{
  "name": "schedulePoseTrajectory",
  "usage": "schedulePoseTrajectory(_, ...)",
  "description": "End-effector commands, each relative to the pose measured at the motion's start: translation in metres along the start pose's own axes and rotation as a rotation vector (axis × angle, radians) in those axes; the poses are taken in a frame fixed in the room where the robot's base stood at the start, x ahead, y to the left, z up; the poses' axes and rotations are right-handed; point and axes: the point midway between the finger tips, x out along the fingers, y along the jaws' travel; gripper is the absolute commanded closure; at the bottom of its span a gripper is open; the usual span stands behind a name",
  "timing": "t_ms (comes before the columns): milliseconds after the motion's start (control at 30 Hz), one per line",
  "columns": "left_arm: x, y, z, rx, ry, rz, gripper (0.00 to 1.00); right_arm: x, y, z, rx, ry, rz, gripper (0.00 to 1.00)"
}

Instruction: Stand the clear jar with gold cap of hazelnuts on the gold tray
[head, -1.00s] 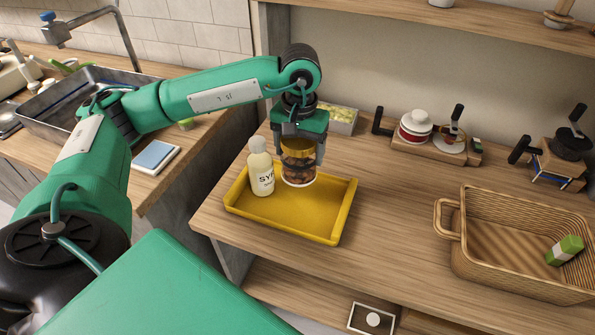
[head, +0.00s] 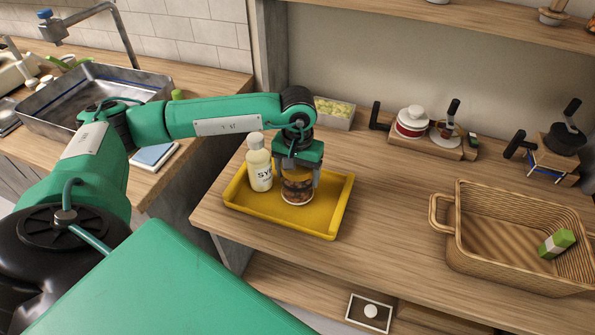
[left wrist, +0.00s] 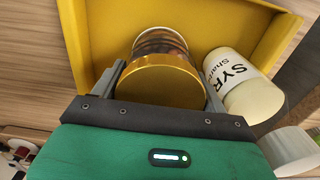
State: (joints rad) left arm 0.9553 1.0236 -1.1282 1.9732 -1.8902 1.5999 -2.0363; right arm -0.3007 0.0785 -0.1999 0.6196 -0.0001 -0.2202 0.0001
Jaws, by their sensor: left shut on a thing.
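The clear jar of hazelnuts (head: 297,187) is upright at the gold tray (head: 317,222), right of the syrup bottle. Its gold cap (left wrist: 165,80) shows in the left wrist view between the fingers. My left gripper (head: 299,178) comes from above and is shut on the jar. The jar's base appears at the tray floor, but I cannot tell for sure whether it touches. A cream syrup bottle (head: 259,165) stands on the tray just left of the jar; it also shows in the left wrist view (left wrist: 240,85). My right gripper is not in view.
A wicker basket (head: 449,247) with a green and white box (head: 556,243) stands at the right. A light box of green items (head: 334,112) and a wooden rack with jars (head: 425,147) stand at the back. The counter between tray and basket is clear.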

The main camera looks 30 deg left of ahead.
Motion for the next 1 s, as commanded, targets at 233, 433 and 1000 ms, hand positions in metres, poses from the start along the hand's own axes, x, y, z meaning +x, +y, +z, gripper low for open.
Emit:
schedulePoseTrajectory(233, 0.002, 0.0, 0.0, 0.0, 0.0, 0.0, 0.03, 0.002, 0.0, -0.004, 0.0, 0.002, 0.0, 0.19)
schedulePoseTrajectory(433, 0.001, 0.0, 0.0, 0.0, 0.0, 0.0, 0.03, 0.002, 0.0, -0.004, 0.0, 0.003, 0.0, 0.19)
schedulePoseTrajectory(1000, -0.086, 0.001, -0.001, 0.0, 0.004, 0.002, 0.03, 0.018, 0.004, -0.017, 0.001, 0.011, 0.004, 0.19)
